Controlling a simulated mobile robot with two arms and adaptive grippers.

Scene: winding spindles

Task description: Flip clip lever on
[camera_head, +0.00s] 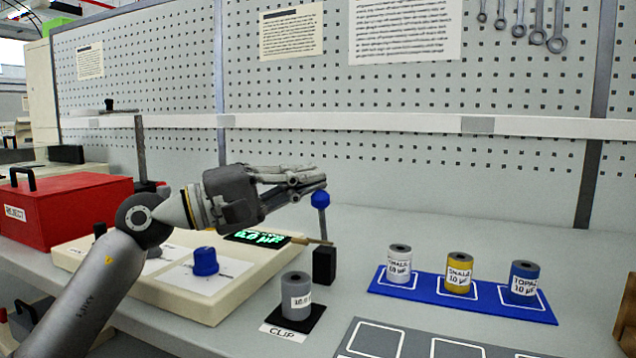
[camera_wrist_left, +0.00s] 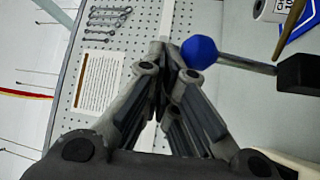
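The lever is a thin grey rod with a blue ball (camera_head: 320,199) on top, rising nearly upright from a black block (camera_head: 324,265) at the bench instrument's right end. A grey spindle (camera_head: 296,296) stands on a black pad beside the label "CLIP" (camera_head: 283,334). My left gripper (camera_head: 318,180) is at the ball, with its fingertips just above it. In the left wrist view, the fingers (camera_wrist_left: 162,55) come together with nothing seen between them. The blue ball (camera_wrist_left: 199,51) is beside the fingertips; I cannot tell whether they touch. My right gripper is out of view.
A cream instrument (camera_head: 190,300) with a blue knob (camera_head: 205,262) and a green-lit display (camera_head: 257,238) lies under my left arm. A blue mat (camera_head: 420,292) holds three labelled spindles at right. A red box (camera_head: 70,206) stands at left.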

